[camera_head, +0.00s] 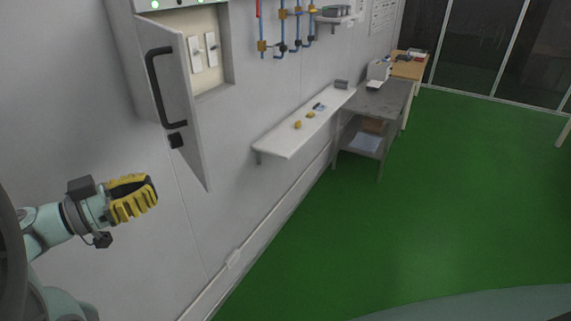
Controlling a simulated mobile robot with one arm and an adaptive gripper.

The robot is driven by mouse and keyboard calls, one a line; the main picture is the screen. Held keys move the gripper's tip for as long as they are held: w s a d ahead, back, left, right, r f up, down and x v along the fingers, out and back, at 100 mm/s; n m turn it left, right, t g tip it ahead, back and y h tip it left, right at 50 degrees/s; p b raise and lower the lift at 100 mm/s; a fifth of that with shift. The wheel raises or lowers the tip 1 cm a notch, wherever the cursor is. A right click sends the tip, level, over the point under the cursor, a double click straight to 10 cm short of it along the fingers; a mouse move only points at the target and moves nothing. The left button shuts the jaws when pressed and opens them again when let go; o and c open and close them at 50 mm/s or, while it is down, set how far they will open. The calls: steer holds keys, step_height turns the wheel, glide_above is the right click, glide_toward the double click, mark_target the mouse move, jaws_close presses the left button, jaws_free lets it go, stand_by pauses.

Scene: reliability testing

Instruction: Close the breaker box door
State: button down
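The breaker box (226,40) is mounted on the wall at the upper left, with white switches (204,52) showing inside. Its grey door (188,135) stands open, swung out from the wall, with a black bar handle (161,88) and a small black latch (176,141) below it. My gripper (148,197), with yellow and black fingers, is to the lower left of the door, apart from it in the picture. Nothing shows in it. The fingers are seen from the side and bunched together, so their opening is not clear.
A white wall shelf (277,139) with small yellow items (298,124) lies right of the door. A grey table (385,100) and a wooden table (409,68) stand farther along the wall. Blue pipes (282,30) run on the wall. The green floor (440,200) is clear.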

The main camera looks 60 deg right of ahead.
mark_target(202, 169)
steer(key=p+x, duration=0.1)
steer(key=x, duration=0.1)
steer(key=p+x, duration=0.2)
steer(key=x, duration=0.1)
steer(key=p+x, duration=0.2)
steer(key=shift+s+d+r, duration=0.1)
steer(key=shift+d+r, duration=0.1)
steer(key=shift+r, duration=0.05)
steer(key=shift+s+d+f+p, duration=0.1)
steer(key=shift+s+d+p, duration=0.05)
steer(key=shift+d+p, duration=0.15)
steer(key=shift+s+d+f+p, duration=0.1)
steer(key=shift+d+f+p, duration=0.05)
steer(key=shift+d, duration=0.3)
steer(key=shift+d, duration=0.15)
